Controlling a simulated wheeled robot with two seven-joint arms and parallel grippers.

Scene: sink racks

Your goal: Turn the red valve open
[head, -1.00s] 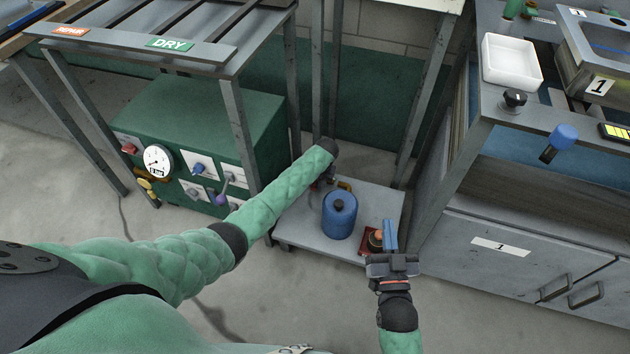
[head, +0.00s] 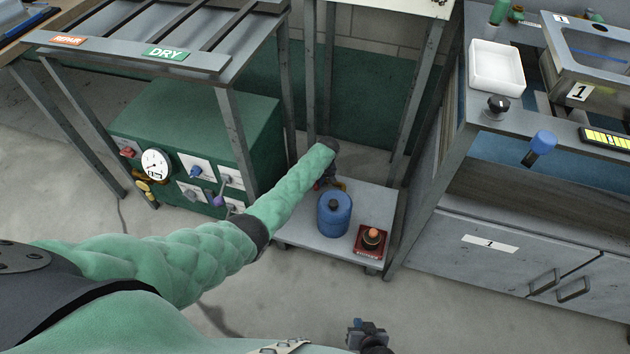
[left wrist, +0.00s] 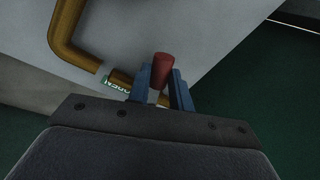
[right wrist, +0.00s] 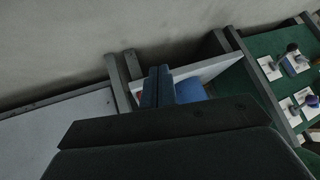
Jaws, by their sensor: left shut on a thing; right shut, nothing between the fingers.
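In the left wrist view the red valve handle (left wrist: 163,70) stands between the two blue fingers of my left gripper (left wrist: 162,90), which is shut on it. A brass pipe (left wrist: 68,30) and a green label (left wrist: 116,85) lie beside it. In the head view my left gripper (head: 326,183) is low over the grey shelf, mostly hidden by my forearm, and the red handle is not visible. My right gripper (head: 360,326) is shut and empty near the bottom edge; its closed fingers show in the right wrist view (right wrist: 157,88).
The low grey shelf (head: 300,233) holds a blue canister (head: 334,214) and a red box with a button (head: 372,242). A green machine (head: 195,125) with a gauge and knobs stands left. A grey sink cabinet (head: 480,250) stands right. Floor in front is clear.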

